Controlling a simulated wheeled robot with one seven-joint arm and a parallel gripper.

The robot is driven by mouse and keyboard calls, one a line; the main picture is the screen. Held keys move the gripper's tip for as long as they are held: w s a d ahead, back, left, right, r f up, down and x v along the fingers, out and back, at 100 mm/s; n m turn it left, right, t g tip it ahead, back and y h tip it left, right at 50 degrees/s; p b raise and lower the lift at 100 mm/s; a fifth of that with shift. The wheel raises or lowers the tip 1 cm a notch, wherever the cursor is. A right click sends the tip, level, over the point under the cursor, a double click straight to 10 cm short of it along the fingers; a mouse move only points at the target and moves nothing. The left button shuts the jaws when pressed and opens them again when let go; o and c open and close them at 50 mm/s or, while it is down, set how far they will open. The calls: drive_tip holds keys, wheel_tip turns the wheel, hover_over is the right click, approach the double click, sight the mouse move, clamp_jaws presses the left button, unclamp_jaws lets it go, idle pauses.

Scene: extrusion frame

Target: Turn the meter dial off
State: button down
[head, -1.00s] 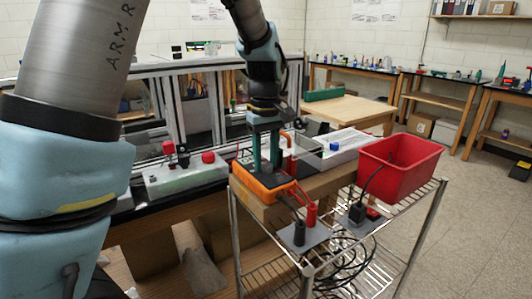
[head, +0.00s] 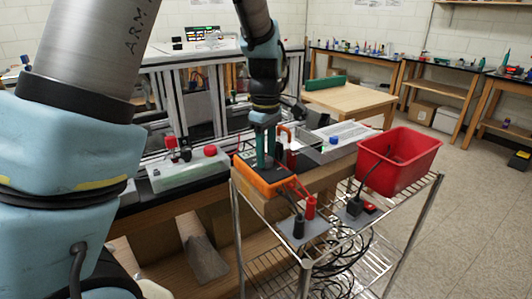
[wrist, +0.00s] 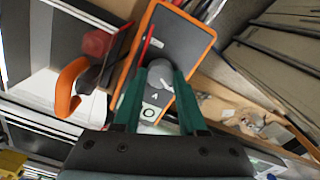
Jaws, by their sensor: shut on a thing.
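The round grey dial (wrist: 161,74) sits on the lower part of that face, above a white label with printed marks. My gripper (head: 266,162) reaches down onto the meter with its green fingers. In the wrist view my gripper (wrist: 161,82) has one finger on each side of the dial and is shut on it. The dial is hidden in the head view.
Black and red plugs (head: 304,215) with leads stand on a grey plate in front of the meter. A red bin (head: 402,160) is on the cart's right. A box with red buttons (head: 188,168) lies to the left. An orange handle (wrist: 68,88) is beside the meter.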

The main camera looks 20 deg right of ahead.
drive_tip(key=shift+c, duration=2.2)
unclamp_jaws()
drive_tip(key=shift+r, duration=0.1)
wheel_tip(320, 180, up, 11)
drive_tip(key=b, duration=0.2)
drive_tip(key=shift+f, duration=0.2)
drive_tip(key=shift+a, duration=0.1)
drive_tip(key=s+a+f+m, duration=0.2)
drive_tip(key=a+f+m, duration=0.2)
drive_tip(key=a, duration=1.1)
drive_tip(key=s+a+f+m+t, duration=0.1)
drive_tip(key=s+a+f+m, duration=0.1)
drive_tip(key=a+f, duration=0.7)
drive_tip(key=a+m, duration=0.1)
drive_tip(key=a, duration=0.4)
drive_tip(key=shift+s+a+m+t, duration=0.15)
drive_tip(key=shift+a+m+t, duration=0.15)
drive_tip(key=shift+a+m, duration=0.1)
